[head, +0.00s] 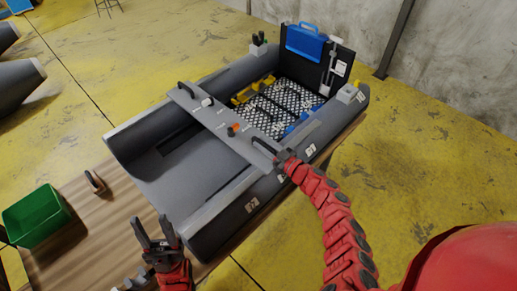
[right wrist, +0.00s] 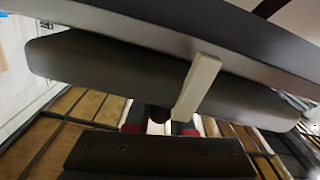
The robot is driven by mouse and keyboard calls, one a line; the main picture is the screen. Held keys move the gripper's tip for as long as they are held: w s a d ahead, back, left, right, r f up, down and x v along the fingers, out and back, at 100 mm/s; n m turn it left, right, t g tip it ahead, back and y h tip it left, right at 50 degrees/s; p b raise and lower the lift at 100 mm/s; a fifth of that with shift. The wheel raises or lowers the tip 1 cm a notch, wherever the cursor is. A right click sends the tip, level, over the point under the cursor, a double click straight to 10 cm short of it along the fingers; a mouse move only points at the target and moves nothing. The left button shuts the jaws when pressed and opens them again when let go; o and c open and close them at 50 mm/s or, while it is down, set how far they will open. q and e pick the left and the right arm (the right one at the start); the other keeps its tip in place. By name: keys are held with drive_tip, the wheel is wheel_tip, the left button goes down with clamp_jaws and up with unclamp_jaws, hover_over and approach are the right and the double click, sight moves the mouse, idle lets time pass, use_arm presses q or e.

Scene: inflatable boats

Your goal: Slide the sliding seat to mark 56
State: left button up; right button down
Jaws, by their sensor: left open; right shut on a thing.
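The sliding seat (head: 222,124) is a grey plank lying across the grey inflatable boat (head: 165,190), with a dark handle at each end. My right gripper (head: 282,160) is shut on the handle at the seat's near right end. On the near tube, a mark reading 61 (head: 309,150) shows right of the gripper and one that looks like 52 (head: 251,204) shows lower left. Between them my gripper and arm mostly hide the tube. A pale upright strip (right wrist: 197,87) crosses a dark bar in the right wrist view. My left gripper (head: 153,232) is open and empty, beside the boat.
The boat rests on a wooden table (head: 105,235). A green bin (head: 36,215) and a small brown-handled thing (head: 95,182) are at the left. A blue case (head: 305,42) stands at the boat's far end, beyond a dotted floor mat (head: 283,104).

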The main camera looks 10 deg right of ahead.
idle(0.3)
drive_tip(key=c, duration=0.8)
unclamp_jaws()
drive_tip(key=b+v, duration=0.2)
drive_tip(key=v, duration=1.5)
drive_tip(key=shift+s+d, duration=0.15)
